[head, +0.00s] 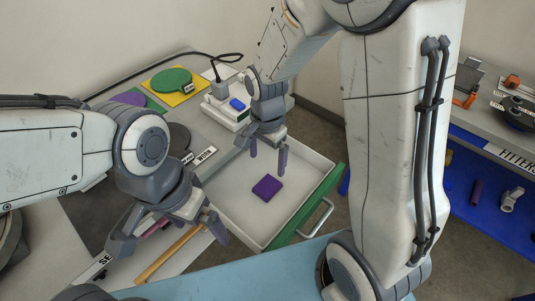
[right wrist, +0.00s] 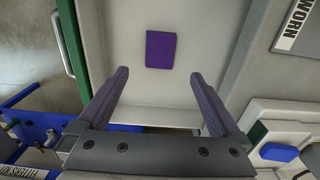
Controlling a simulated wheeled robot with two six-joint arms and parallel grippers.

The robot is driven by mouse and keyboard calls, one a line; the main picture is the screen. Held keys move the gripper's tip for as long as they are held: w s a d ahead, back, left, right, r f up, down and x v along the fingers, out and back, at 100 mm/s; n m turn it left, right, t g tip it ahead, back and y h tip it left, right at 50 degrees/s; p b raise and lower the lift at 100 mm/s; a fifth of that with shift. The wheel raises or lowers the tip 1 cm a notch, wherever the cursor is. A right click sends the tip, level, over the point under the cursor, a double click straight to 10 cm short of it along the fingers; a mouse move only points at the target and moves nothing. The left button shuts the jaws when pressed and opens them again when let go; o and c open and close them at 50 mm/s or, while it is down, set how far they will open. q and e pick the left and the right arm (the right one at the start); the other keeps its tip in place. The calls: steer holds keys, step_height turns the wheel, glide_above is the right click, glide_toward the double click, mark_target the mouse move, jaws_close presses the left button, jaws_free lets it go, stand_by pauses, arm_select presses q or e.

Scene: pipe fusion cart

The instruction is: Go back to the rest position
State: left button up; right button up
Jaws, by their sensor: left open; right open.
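My left gripper (head: 170,236) is open and empty at the lower left of the head view, above the bench near a wooden-handled tool. My right gripper (head: 268,160) is open and empty above an open drawer. It also shows in the right wrist view (right wrist: 160,95), with its two fingers wide apart. A purple block (head: 267,187) lies flat on the drawer floor, apart from the right fingers. The block also shows in the right wrist view (right wrist: 160,49), beyond the fingertips.
The white drawer (head: 228,213) with a green front (head: 300,214) is pulled out. A white device with a blue part (head: 237,104) stands behind it. Coloured discs and squares (head: 172,80) lie at the back.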

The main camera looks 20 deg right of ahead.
mark_target(267, 187)
steer(key=shift+r, duration=0.45)
steer(key=shift+f, duration=0.15)
step_height(267, 187, down, 12)
steer(key=shift+s+f+b, duration=0.1)
steer(key=shift+f+b, duration=0.15)
steer(key=shift+b, duration=0.45)
step_height(267, 187, up, 3)
steer(key=shift+f, duration=0.2)
steer(key=shift+r+p, duration=0.3)
steer(key=shift+r, duration=0.45)
